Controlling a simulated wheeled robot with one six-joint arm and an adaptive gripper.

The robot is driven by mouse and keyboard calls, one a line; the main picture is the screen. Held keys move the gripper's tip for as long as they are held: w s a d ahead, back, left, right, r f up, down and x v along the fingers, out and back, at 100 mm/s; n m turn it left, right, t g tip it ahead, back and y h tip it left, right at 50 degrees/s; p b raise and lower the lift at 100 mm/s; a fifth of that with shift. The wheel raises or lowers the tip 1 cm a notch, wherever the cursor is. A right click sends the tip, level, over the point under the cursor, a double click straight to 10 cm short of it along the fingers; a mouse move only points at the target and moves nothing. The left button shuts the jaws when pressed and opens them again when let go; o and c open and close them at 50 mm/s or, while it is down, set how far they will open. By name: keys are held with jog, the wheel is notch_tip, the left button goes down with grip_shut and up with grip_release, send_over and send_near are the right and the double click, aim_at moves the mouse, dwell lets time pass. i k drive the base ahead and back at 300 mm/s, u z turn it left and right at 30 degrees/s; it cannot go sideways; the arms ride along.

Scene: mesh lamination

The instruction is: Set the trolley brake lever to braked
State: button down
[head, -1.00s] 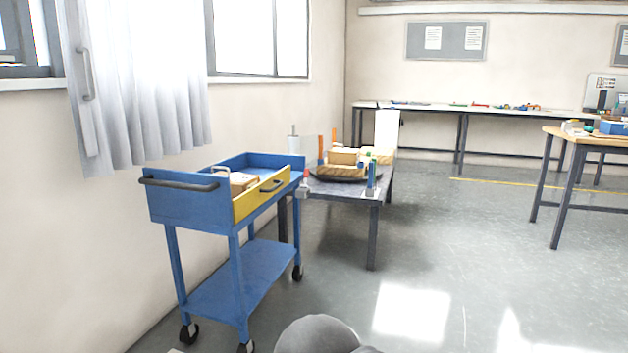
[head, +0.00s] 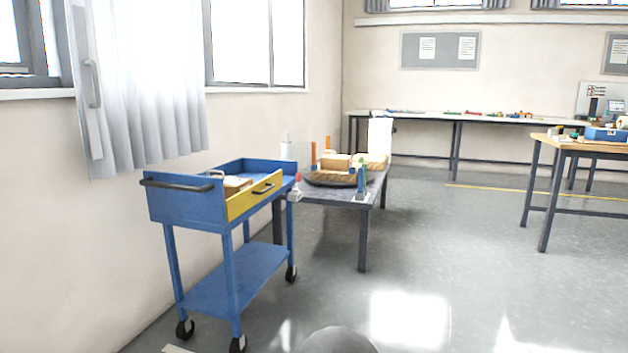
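The blue trolley (head: 188,207) stands at the left by the wall, with a dark push handle at its near end, a yellow drawer front (head: 256,195) and black caster wheels. A small lever with a red tip (head: 297,179) stands upright on a grey block at the corner between the trolley and the low table; I cannot tell whether it is the brake lever. No other lever can be made out on the trolley. My gripper is not in view. A rounded grey shape at the bottom edge seems to be part of my own arm.
A low dark table (head: 330,194) beyond the trolley holds a round dark tray with wooden blocks. A wooden-topped bench (head: 580,145) is at the right, and a long bench (head: 475,120) runs along the back wall. The floor right of the trolley is clear.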

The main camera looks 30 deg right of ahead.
aim_at(298, 175)
jog(key=z, duration=0.85)
jog(key=i, duration=0.85)
jog(key=z, duration=1.1)
jog(key=i, duration=1.6)
jog(key=u, duration=0.75)
jog(key=i, duration=0.95)
jog(key=u, duration=1.35)
jog(key=i, duration=0.2)
jog(key=u, duration=0.1)
